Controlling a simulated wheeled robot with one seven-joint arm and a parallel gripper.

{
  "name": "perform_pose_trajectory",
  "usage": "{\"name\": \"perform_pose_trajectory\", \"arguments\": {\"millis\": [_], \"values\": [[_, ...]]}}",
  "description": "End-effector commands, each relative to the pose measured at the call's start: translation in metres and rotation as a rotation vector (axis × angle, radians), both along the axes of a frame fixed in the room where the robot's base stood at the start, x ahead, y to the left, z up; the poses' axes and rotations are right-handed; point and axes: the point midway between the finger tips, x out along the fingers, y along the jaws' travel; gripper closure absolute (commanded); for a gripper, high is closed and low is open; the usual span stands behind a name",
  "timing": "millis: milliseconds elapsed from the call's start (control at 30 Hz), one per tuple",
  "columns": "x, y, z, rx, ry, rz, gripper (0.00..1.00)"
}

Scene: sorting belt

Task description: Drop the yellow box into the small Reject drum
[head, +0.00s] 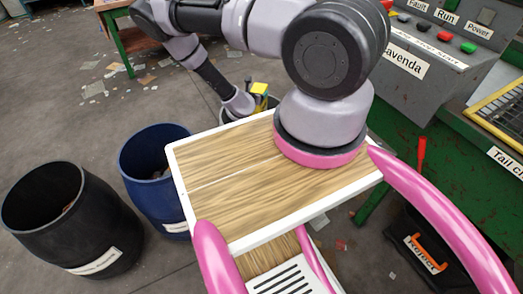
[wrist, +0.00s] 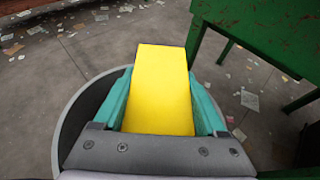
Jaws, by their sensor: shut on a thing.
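The yellow box (wrist: 162,88) is between the teal fingers of my gripper (wrist: 160,104), which is shut on it. In the head view the box (head: 260,89) shows small beyond my wooden-topped body, at the end of my arm. A round grey drum (wrist: 90,104) lies below the gripper and box in the wrist view. The box appears over its opening, and the gripper and box hide most of its inside. No label on this drum is visible, and I cannot tell the height of the box above its rim.
A black drum (head: 70,225) and a blue drum (head: 150,175) stand at left, their labels unreadable. A green table frame (wrist: 245,30) stands right of the grey drum. A control panel (head: 430,55) is at upper right.

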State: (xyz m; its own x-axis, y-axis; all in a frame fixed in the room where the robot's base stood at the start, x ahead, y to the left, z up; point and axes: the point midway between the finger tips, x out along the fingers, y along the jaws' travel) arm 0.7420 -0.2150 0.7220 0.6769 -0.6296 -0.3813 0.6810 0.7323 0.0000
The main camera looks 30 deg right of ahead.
Motion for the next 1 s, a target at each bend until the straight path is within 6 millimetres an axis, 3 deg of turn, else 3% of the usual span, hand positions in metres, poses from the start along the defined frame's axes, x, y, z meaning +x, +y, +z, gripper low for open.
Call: {"name": "perform_pose_trajectory", "arguments": {"millis": [200,567,600,633,1000], "values": [[-0.001,0.000,-0.019,0.000,0.001,-0.001,1.00],[0.000,0.000,-0.022,0.000,0.000,0.000,1.00],[0.000,0.000,-0.022,0.000,0.000,0.000,0.11],[0.000,0.000,-0.022,0.000,0.000,0.000,0.00],[-0.006,0.006,-0.019,0.000,0.001,0.001,0.00]]}}
